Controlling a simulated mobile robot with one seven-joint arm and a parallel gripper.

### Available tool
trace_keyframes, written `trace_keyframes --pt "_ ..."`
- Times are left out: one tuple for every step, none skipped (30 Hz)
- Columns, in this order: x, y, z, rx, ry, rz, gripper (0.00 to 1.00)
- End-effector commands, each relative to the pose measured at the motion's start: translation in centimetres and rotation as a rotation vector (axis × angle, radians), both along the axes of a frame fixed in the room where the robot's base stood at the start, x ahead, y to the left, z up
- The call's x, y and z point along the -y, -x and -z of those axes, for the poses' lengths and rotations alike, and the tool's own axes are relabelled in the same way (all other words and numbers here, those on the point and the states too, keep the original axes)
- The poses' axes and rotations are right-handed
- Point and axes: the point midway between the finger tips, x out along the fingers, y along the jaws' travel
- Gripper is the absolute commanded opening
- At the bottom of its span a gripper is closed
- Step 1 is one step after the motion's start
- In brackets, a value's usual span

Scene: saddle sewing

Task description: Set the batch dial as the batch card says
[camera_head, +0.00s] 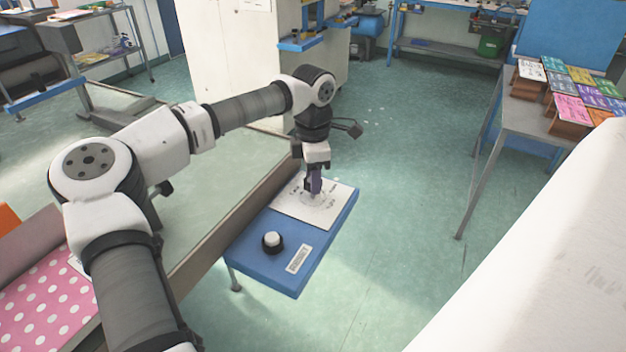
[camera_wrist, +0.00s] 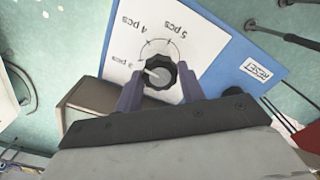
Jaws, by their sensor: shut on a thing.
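The batch dial (camera_wrist: 160,73) is a round black knob with a pale pointer mark, on a white plate (camera_wrist: 205,40) with printed piece counts around it. "4 pcs" and "5 pcs" are legible in the wrist view, with another label at the left. The pointer appears turned toward the left label, but its exact setting is hard to tell. My gripper (camera_wrist: 160,90) is shut on the dial, one finger on each side. In the head view my gripper (camera_head: 314,190) comes down over the plate and hides the dial. I cannot identify the batch card.
The blue panel (camera_head: 262,268) also carries a black knob with a white top (camera_head: 272,242) and a label reading "RESET" (camera_wrist: 257,66). A table at the right (camera_head: 515,118) bears several coloured cards (camera_head: 573,108). Open floor (camera_head: 400,190) lies between.

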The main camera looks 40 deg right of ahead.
Motion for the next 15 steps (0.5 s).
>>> trace_keyframes --pt "-0.03 -0.04 0.23 0.002 -0.001 -0.045 0.16" --pt "-0.03 -0.04 0.22 0.002 -0.001 -0.074 0.16" --pt "-0.04 -0.05 0.22 0.002 -0.001 -0.112 0.16" --pt "-0.03 -0.06 0.22 0.002 -0.001 -0.141 0.16" --pt "-0.04 -0.07 0.22 0.003 -0.001 -0.169 0.16" --pt "-0.04 -0.08 0.21 0.003 -0.001 -0.207 0.16" --pt "-0.04 -0.08 0.20 0.003 -0.001 -0.236 0.16" --pt "-0.04 -0.07 0.19 0.003 -0.001 -0.265 0.16" --pt "-0.03 -0.06 0.18 0.003 -0.001 -0.302 0.16" --pt "-0.03 -0.06 0.17 0.003 -0.001 -0.331 0.16" --pt "-0.03 -0.06 0.17 0.003 -0.001 -0.360 0.16" --pt "-0.04 -0.07 0.17 0.003 -0.001 -0.397 0.16" --pt "-0.04 -0.08 0.18 0.003 -0.001 -0.426 0.16" --pt "-0.04 -0.08 0.18 0.003 -0.001 -0.455 0.16" --pt "-0.03 -0.06 0.17 0.003 -0.001 -0.492 0.16"
